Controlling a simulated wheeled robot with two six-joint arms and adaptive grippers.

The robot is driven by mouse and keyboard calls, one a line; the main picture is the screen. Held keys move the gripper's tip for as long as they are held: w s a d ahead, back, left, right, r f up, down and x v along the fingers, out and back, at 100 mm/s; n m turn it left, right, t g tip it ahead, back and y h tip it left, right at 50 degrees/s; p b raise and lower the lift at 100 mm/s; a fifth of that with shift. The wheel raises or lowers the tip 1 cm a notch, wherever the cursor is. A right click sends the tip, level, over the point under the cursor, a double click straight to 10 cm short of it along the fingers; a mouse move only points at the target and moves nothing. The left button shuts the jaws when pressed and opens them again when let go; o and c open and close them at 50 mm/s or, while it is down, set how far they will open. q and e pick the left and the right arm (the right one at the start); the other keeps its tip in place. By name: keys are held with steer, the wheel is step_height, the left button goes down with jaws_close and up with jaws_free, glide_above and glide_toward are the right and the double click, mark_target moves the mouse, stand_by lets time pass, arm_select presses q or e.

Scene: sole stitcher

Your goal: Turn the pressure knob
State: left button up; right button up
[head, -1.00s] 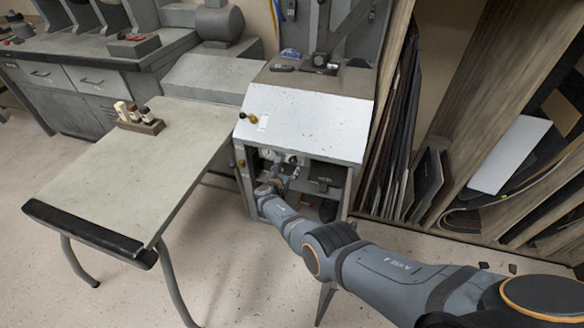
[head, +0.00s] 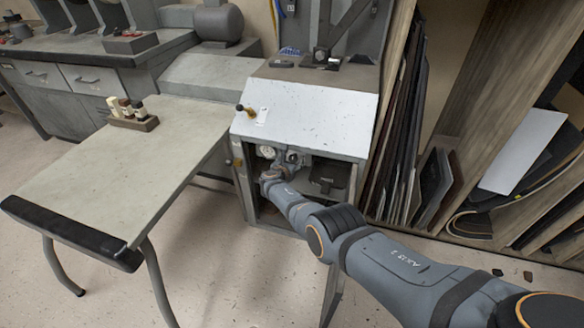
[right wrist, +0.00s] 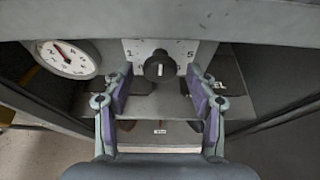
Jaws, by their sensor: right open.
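The pressure knob (right wrist: 159,66) is a round black knob on a pale dial plate (right wrist: 192,49) with numbers, "1" at its left and "5" at its right, in the right wrist view. My right gripper (right wrist: 160,82) is open, its two purple-padded fingers spread to the left and right just below and in front of the knob. I see no clear contact between the fingers and the knob. In the head view my right gripper (head: 286,160) reaches into the open front of the grey machine, and the knob is hard to make out there. My left gripper does not show.
A round white gauge (right wrist: 67,58) with a red needle sits left of the knob. The machine's sloped metal cover (head: 300,118) overhangs the opening. A table (head: 110,185) with small bottles (head: 132,112) stands at left, and shelves with sheets (head: 525,150) at right.

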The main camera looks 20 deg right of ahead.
steer(key=shift+w+d, duration=0.15)
steer(key=shift+w, duration=0.05)
steer(key=c, duration=1.1)
steer(key=shift+c, duration=0.2)
